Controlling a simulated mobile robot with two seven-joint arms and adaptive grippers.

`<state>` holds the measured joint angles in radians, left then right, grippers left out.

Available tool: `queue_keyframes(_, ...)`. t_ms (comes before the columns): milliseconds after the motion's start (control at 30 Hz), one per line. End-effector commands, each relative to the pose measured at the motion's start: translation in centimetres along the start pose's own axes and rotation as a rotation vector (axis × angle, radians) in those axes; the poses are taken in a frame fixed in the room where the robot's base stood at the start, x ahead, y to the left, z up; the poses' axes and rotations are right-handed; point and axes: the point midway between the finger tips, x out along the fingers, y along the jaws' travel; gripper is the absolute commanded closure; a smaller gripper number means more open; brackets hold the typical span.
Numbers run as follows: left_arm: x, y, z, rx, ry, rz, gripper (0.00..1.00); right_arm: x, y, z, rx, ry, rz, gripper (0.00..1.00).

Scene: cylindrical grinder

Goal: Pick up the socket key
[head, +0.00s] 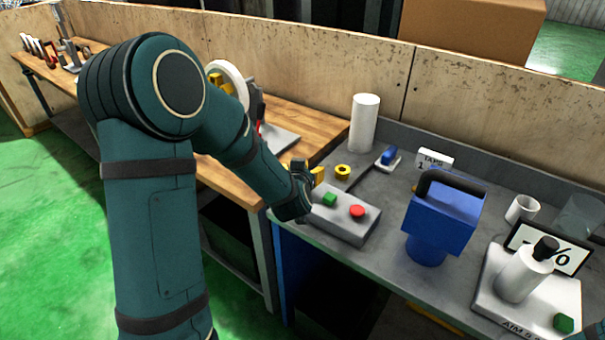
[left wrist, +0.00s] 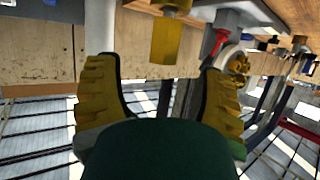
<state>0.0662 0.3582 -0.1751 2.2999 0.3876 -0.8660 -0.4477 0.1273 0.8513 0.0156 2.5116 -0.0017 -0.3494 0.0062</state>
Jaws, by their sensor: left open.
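A small yellow hexagonal piece with a dark hole (head: 343,171), which looks like part of the socket key, is on the grey bench behind the button box. My left gripper (head: 303,176) is just left of it, above the bench's left end, and is partly hidden by its own wrist. In the left wrist view, the two yellow fingers of my left gripper (left wrist: 160,75) are spread apart with nothing between the pads. A yellow block (left wrist: 165,42) shows just beyond the gap; I cannot tell for certain that it is the same piece. My right gripper is out of view.
A grey box with green and red buttons (head: 345,214) stands close beside my left gripper. A white cylinder (head: 364,122), a blue device (head: 440,215) and a white scale-like unit (head: 515,296) stand on the bench. A wooden bench (head: 310,125) adjoins at left.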

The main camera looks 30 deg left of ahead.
Motion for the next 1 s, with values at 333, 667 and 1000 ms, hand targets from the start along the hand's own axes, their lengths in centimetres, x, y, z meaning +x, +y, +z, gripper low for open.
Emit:
queue_keyframes(333,3.3,-0.4,0.1,-0.001,-0.001,-0.002,0.31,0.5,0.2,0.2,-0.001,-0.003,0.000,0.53)
queue_keyframes(667,6.0,-0.4,0.0,-0.001,0.001,0.001,0.31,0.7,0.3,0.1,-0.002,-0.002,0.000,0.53)
queue_keyframes(1000,5.9,-0.4,0.0,0.000,0.001,0.001,0.89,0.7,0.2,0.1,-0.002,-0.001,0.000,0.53)
